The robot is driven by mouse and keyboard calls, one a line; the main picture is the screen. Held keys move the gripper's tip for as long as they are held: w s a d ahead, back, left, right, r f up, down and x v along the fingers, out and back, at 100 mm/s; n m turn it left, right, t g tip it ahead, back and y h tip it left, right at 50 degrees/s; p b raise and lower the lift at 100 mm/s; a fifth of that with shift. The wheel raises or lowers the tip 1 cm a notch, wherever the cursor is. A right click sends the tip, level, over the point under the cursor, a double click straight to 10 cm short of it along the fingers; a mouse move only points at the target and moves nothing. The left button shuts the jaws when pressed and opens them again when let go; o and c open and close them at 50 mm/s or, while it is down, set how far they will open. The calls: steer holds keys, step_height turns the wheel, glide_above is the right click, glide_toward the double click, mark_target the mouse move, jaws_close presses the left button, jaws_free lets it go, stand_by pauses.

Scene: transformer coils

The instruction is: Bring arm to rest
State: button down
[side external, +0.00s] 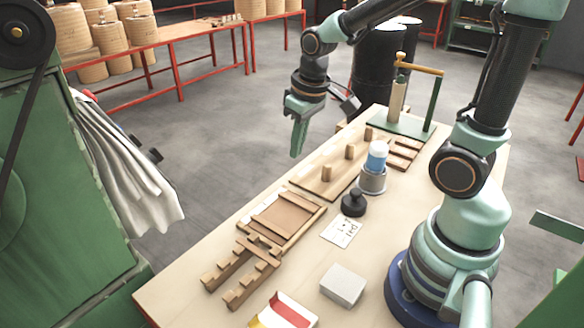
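My gripper (298,140) hangs in the air, fingers pointing down, left of and above the far part of the workbench (190,290). It is seen side-on, so the gap between its fingers is hidden. Nothing is visible in it. My arm is bent, with its base on the right side of the bench. A wooden board with several upright pegs (350,152) lies on the bench, apart from the gripper.
A green stand (430,108) with a roll is at the bench's far end. A blue-and-white cylinder (377,155), black knob-like object (354,203), card (342,231), grey block (343,285), wooden tray (282,218) and notched racks (240,272) occupy the bench. A green machine (60,200) stands left.

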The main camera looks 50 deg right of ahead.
steer(key=s+a+r+t, duration=0.2)
steer(key=s+r, duration=0.3)
steer(key=r, duration=0.3)
steer(key=shift+a+t, duration=0.25)
steer(key=shift+t, duration=0.35)
stand_by(1.0)
